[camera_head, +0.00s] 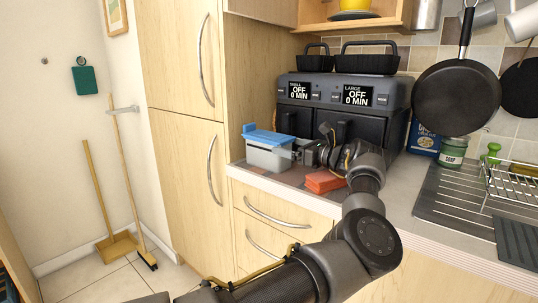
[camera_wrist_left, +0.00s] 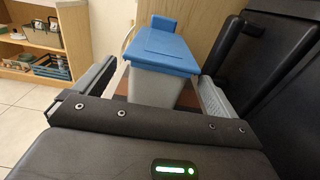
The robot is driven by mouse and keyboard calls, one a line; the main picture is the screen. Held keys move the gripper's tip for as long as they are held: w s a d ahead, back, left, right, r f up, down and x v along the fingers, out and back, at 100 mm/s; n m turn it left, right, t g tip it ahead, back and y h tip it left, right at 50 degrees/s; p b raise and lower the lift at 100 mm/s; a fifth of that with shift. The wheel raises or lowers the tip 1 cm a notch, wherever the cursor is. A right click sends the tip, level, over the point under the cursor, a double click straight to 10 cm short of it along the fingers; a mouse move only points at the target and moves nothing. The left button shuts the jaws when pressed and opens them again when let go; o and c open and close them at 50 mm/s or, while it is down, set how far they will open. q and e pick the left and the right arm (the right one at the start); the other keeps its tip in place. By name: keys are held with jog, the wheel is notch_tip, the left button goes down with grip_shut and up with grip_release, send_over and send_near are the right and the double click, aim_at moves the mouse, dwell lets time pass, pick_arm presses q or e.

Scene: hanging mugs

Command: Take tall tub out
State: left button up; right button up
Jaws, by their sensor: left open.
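A grey tub with a blue lid (camera_head: 268,158) stands upright on the counter, left of the black double-drawer appliance (camera_head: 345,105). In the left wrist view the tub (camera_wrist_left: 158,88) appears between the two fingers, with its blue lid on top. My left gripper (camera_head: 300,152) is open beside the right side of the tub, with its fingers toward it. The fingers look spread on either side of the tub in the wrist view; I cannot tell whether they touch it. The tub's lower part is partly hidden by the gripper body in the wrist view.
A red-orange block (camera_head: 325,181) lies on the counter front, close below my left wrist. The appliance's front and handles are right behind my wrist. The wooden cupboard (camera_head: 185,150) stands left of the tub. A green-lidded jar (camera_head: 452,152) and drying rack (camera_head: 515,183) are further right.

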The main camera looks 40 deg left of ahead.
aim_at(268, 152)
pick_arm(q)
jog(key=shift+s+a, duration=0.1)
jog(key=shift+a, duration=3.2)
pick_arm(e)
jog(key=shift+w+f, duration=0.25)
jog(key=shift+f, duration=0.35)
pick_arm(q)
jog(key=shift+c, duration=0.5)
pick_arm(e)
jog(key=shift+w, duration=0.1)
pick_arm(q)
jog(key=c, duration=1)
pick_arm(e)
jog(key=shift+r, duration=0.1)
pick_arm(q)
jog(key=shift+r, duration=0.1)
pick_arm(e)
jog(key=shift+s, duration=0.25)
